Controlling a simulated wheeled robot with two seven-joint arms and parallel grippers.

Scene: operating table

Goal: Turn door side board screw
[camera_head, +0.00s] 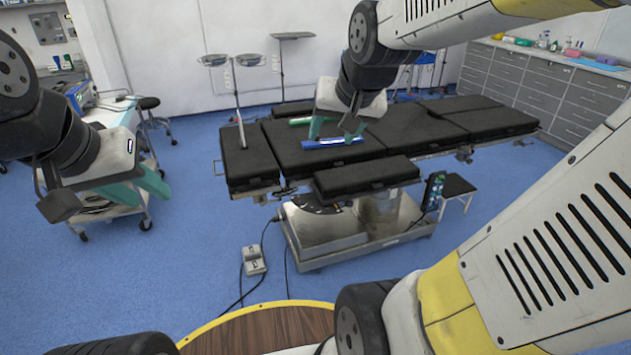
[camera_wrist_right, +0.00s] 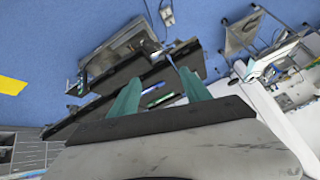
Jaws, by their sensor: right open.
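The black-padded operating table (camera_head: 415,130) stands in the middle of the head view. Small metal fittings (camera_head: 284,191) sit at its near edge; I cannot tell which one is the side board screw. My right gripper (camera_head: 336,132) is open and empty, pointing down over the table pads. In the right wrist view its teal fingers (camera_wrist_right: 160,90) are spread apart, with the table beyond them. My left gripper (camera_head: 155,198) is at the left, away from the table, fingers apart with nothing between them.
A green item (camera_head: 300,121) and a blue item (camera_head: 345,141) lie on the table near my right gripper. A stand with metal bowls (camera_head: 236,61) is behind the table's left end. A trolley (camera_head: 105,209) is at left, a pedal (camera_head: 254,260) on the floor. Grey drawers (camera_head: 545,95) line the back right.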

